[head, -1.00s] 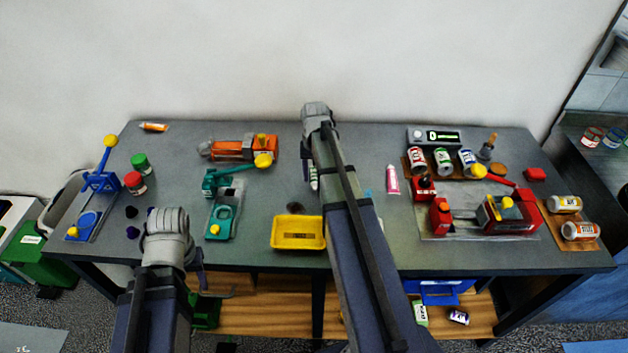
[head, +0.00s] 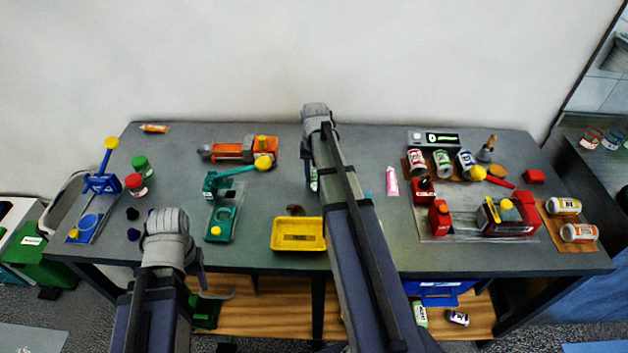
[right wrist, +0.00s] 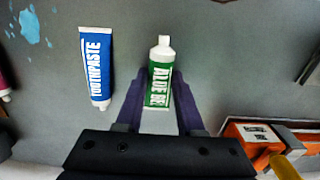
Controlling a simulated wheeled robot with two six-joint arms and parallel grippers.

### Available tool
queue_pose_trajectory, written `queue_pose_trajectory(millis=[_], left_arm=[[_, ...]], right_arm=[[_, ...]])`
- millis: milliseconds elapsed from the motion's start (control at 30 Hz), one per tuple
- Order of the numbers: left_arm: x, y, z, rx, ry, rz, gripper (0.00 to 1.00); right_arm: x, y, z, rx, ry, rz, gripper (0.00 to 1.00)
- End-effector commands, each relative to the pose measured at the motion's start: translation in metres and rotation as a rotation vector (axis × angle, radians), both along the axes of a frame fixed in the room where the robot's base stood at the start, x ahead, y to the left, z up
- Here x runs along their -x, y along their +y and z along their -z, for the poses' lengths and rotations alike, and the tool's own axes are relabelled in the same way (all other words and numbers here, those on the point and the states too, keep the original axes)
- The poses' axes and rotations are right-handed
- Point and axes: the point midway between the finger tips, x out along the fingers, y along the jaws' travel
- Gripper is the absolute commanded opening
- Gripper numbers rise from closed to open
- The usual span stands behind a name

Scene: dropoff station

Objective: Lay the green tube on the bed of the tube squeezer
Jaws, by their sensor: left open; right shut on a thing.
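The green tube (right wrist: 158,76) stands out in the right wrist view, white cap pointing away from me. My right gripper (right wrist: 157,92) is shut on it, with a dark finger along each side. In the head view my right arm hides most of the tube; I cannot tell whether it touches the table. A teal lever machine (head: 221,222) and an orange machine (head: 236,150) stand left of my right arm. I cannot tell from their looks which is the tube squeezer. My left gripper (head: 203,279) is open and low at the table's front edge.
A blue toothpaste tube (right wrist: 97,68) lies just left of the green tube. A yellow tray (head: 299,247) is at the front middle. A pink tube (head: 392,182) and a red machine (head: 509,216) are right of my arm. A blue lever press (head: 102,183) stands at far left.

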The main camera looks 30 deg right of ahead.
Motion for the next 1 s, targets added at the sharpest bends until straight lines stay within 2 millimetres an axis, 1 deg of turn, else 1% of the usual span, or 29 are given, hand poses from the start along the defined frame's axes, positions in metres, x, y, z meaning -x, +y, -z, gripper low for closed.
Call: queue_pose_trajectory(millis=[33, 100, 533, 1000], left_arm=[[0.0, 0.0, -0.007, 0.0, 0.0, 0.0, 0.5], [0.0, 0.0, -0.013, 0.0, 0.0, 0.0, 0.5], [0.0, 0.0, -0.045, 0.0, 0.0, 0.0, 0.5], [0.0, 0.0, -0.045, 0.0, 0.0, 0.0, 0.5]], right_arm=[[0.0, 0.0, -0.007, 0.0, 0.0, 0.0, 0.1], [0.0, 0.0, -0.013, 0.0, 0.0, 0.0, 0.1], [0.0, 0.0, -0.045, 0.0, 0.0, 0.0, 0.1], [0.0, 0.0, -0.045, 0.0, 0.0, 0.0, 0.1]])
